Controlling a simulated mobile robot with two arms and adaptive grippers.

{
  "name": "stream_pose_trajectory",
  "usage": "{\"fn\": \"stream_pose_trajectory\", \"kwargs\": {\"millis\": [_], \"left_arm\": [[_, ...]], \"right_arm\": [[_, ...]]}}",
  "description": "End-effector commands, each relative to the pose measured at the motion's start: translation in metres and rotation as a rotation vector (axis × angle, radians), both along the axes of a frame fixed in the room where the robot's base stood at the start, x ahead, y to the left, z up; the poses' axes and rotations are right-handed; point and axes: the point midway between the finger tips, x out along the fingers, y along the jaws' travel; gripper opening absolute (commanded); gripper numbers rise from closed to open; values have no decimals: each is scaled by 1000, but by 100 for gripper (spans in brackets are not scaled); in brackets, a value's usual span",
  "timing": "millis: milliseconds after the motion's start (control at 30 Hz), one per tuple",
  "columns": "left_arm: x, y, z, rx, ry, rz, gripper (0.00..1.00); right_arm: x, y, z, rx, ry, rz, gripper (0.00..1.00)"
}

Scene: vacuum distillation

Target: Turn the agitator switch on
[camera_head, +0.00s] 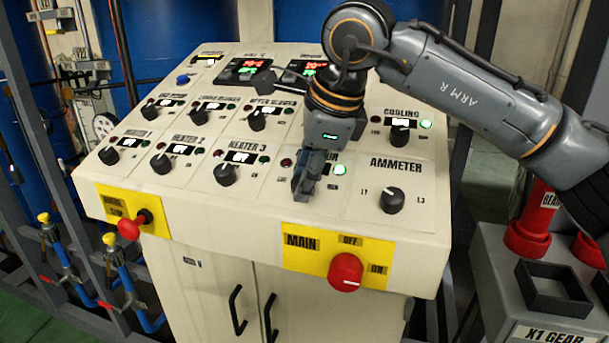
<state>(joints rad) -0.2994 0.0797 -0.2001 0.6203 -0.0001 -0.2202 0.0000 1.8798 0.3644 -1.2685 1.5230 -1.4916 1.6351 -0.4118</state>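My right gripper (308,186) reaches down from the upper right onto the sloped control panel (330,213). Its fingers are over the section between HEATER 3 and AMMETER. That section's label is mostly covered, with only its last letters showing, so I cannot read it as agitator. The knob there is hidden behind the fingers, and I cannot tell whether they touch or grip it. A green lamp (340,169) right of the fingers looks lit. A dark red lamp (286,162) is to their left. My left gripper is not in view.
The HEATER 3 knob (225,174) is close on the left and the AMMETER knob (391,200) on the right. The COOLING knob (399,135) is behind. A red MAIN knob (345,272) and a red stop button (130,228) project from the front face.

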Motion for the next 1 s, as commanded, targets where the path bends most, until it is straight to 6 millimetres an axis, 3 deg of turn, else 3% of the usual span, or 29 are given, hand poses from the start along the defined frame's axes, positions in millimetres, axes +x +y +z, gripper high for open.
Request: {"fn": "stream_pose_trajectory", "kwargs": {"millis": [33, 100, 467, 1000], "left_arm": [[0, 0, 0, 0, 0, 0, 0], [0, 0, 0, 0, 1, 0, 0], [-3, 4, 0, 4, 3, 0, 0], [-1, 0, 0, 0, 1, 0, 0]], "right_arm": [[0, 0, -1, -1, 1, -1, 44], [0, 0, -1, -1, 1, -1, 55], [-1, -1, 4, 0, -1, 1, 55], [-30, -26, 95, 0, -2, -1, 55]]}}
